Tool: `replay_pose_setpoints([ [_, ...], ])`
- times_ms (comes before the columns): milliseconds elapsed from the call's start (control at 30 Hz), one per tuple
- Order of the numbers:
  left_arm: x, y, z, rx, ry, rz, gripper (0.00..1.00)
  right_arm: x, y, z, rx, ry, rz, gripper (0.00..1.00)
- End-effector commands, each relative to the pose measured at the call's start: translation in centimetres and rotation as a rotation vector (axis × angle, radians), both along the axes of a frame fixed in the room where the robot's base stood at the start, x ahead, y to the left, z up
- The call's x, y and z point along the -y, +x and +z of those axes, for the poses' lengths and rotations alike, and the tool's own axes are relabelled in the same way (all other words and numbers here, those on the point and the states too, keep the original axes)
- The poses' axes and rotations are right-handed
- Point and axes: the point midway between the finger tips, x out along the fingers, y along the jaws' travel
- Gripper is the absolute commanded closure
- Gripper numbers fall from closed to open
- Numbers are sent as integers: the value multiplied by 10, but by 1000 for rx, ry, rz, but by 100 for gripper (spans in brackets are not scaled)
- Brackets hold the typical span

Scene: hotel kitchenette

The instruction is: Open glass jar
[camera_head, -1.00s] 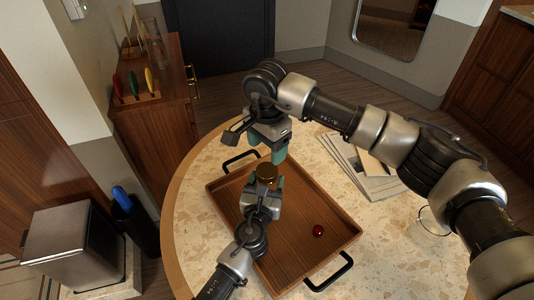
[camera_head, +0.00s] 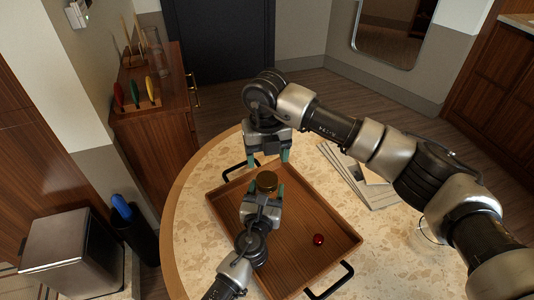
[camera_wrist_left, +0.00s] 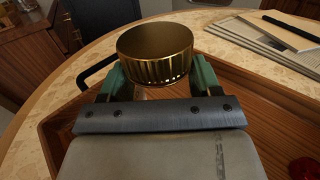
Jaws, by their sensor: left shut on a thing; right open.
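The glass jar shows mainly as its ribbed gold lid (camera_head: 267,181). The lid is also large in the left wrist view (camera_wrist_left: 155,52), with a little of the clear glass (camera_wrist_left: 152,91) below it. My left gripper (camera_head: 264,194) is shut on the jar, its green fingers on both sides just below the lid. The lid is on the jar, and the jar looks upright over the wooden tray; I cannot tell whether its base touches the tray. My right gripper (camera_head: 271,159) is open and empty just behind and above the lid, its green fingers pointing down.
The wooden tray (camera_head: 225,208) with black handles lies on the round speckled table (camera_head: 190,235). A small red round thing (camera_head: 319,240) sits in the tray at right. Papers or magazines (camera_head: 376,192) lie right of the tray, near a clear glass (camera_head: 430,228).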

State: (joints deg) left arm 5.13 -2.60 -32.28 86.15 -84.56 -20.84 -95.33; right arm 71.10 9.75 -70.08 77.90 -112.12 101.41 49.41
Motion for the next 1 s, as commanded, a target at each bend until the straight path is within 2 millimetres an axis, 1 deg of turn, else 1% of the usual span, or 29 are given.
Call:
replay_pose_setpoints([
  [100,0,0,0,-1,0,0,100,0,0,0,0,0,-245,32],
  [300,0,0,0,-1,0,0,100,0,0,0,0,1,-651,32],
  [400,0,0,0,-1,0,0,100,0,0,0,0,1,-821,32],
  [500,0,0,0,-1,0,0,100,0,0,0,0,1,-951,32],
  [600,0,0,-1,-1,1,0,100,0,0,0,0,1,-1038,32],
  [767,0,0,-1,-1,1,0,100,0,0,-6,-2,-1,-1095,32],
  [867,0,0,-1,-1,1,0,100,0,0,-17,-2,-3,-1099,32],
  [1000,0,0,-1,-1,1,0,100,0,-1,-40,-3,-3,-1097,32],
])
